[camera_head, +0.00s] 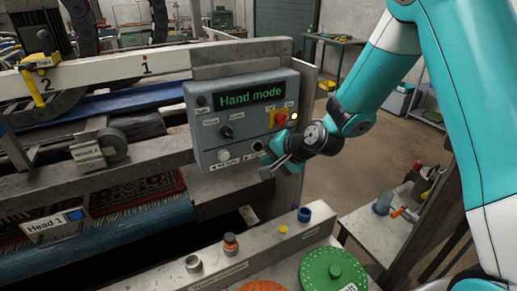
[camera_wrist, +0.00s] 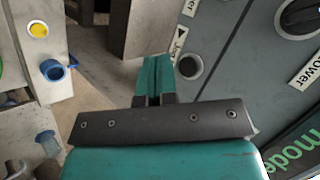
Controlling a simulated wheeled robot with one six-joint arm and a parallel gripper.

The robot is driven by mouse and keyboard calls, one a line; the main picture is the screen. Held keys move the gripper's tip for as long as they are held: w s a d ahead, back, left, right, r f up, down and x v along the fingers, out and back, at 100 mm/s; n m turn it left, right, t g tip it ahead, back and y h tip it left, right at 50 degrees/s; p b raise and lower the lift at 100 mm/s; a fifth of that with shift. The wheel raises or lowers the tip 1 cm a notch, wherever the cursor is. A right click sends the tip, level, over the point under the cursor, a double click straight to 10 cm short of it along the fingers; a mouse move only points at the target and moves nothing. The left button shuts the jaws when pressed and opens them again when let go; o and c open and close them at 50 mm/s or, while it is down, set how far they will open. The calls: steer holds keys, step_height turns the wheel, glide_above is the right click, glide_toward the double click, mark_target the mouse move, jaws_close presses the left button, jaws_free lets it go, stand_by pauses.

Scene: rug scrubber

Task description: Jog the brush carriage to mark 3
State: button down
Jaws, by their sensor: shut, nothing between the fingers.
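The grey control panel (camera_head: 205,130) has a green display (camera_head: 248,95) reading "Hand mode". Low on it are a white button (camera_head: 223,155) and a dark round button (camera_head: 257,145). In the wrist view a dark button (camera_wrist: 188,67) sits beside a "Jog" label (camera_wrist: 181,40). My gripper (camera_head: 268,171) is shut and empty in front of the panel's lower right. Its fingertips (camera_wrist: 157,62) show close beside the dark button; I cannot tell whether they touch it. I see no mark 3.
A red knob on yellow (camera_head: 280,117) and a selector knob (camera_head: 225,132) are on the panel. A rug (camera_head: 138,192) lies on the machine behind a "Head 1" plate (camera_head: 52,226). A metal bench (camera_head: 225,270) with green and orange discs stands in front.

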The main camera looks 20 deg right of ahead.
steer(key=shift+s+d, duration=0.25)
steer(key=shift+s, duration=0.95)
steer(key=s+a+r+n+g+b, duration=0.2)
steer(key=s+a+n, duration=0.15)
steer(key=s, duration=0.25)
steer(key=s+a+r+n+g+b, duration=0.2)
steer(key=s+r+n+b, duration=0.15)
steer(key=s, duration=0.25)
steer(key=s+d+r+n+g+h+b, duration=0.1)
steer(key=s+n+g, duration=0.3)
steer(key=s+n, duration=0.5)
steer(key=s+b, duration=0.1)
steer(key=s, duration=0.6)
steer(key=shift+r, duration=0.2)
steer(key=shift+w, duration=0.1)
